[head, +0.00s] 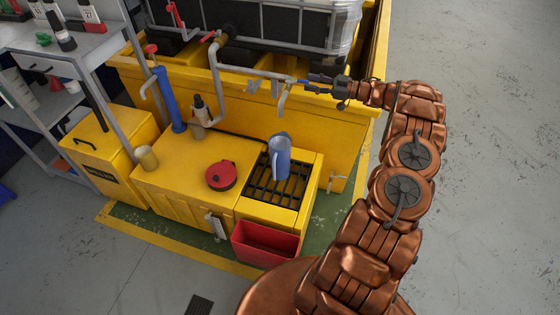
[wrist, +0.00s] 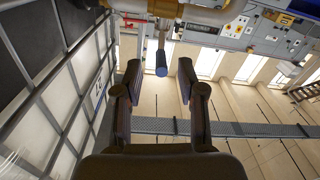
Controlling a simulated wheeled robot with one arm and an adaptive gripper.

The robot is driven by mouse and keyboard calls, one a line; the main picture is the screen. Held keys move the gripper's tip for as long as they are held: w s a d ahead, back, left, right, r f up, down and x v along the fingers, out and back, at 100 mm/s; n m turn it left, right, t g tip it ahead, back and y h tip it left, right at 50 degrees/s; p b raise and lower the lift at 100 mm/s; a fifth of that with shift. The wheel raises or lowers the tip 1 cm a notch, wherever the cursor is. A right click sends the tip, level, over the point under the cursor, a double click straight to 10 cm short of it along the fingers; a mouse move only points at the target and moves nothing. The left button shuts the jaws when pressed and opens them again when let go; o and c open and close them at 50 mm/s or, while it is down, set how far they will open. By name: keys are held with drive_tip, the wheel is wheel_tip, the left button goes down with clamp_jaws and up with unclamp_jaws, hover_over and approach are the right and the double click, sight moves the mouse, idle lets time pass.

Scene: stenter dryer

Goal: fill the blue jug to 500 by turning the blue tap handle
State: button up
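The blue jug (head: 281,160) stands upright on a black grate (head: 262,186) set in the yellow cabinet, below the grey pipe's spout (head: 282,104). Its scale and water level are too small to read. The blue tap handle (head: 303,81) is at the pipe's end, in front of my gripper (head: 322,85). In the wrist view the blue handle (wrist: 161,62) lies ahead, between the lines of my fingers. My gripper (wrist: 159,82) is open, with a gap on both sides of the handle. I cannot tell whether the fingertips reach it.
The grey floor at right is clear.

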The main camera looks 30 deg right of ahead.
drive_tip(key=b+v, duration=0.1)
drive_tip(key=v, duration=0.4)
idle(0.4)
drive_tip(key=v, duration=1.2)
drive_tip(key=shift+w, duration=0.1)
